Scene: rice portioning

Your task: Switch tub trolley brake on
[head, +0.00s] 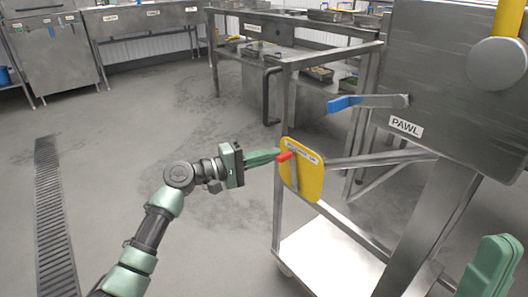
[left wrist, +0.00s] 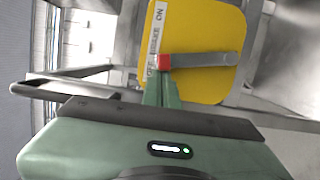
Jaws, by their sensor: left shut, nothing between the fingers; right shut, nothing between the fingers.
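The yellow brake plate (head: 312,182) is on the trolley frame (head: 277,215). Its label reads OFF, BRAKE, ON in the left wrist view (left wrist: 158,30). The grey brake lever (head: 293,174) has a red tip (head: 285,156); in the left wrist view the red tip (left wrist: 165,61) lies beside the label, nearer OFF than ON. My left gripper (head: 277,156) is shut and empty, its fingertips right by the red tip; I cannot tell whether they touch. My right gripper (head: 497,258) is partly in view at the lower right, shut and empty.
A blue-handled lever (head: 345,103) and a steel panel marked PAWL (head: 440,70) stand above and right of the plate. The trolley has a pale lower shelf (head: 325,262). Steel benches line the back. The floor (head: 120,150) at left is clear, with a drain grate (head: 55,225).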

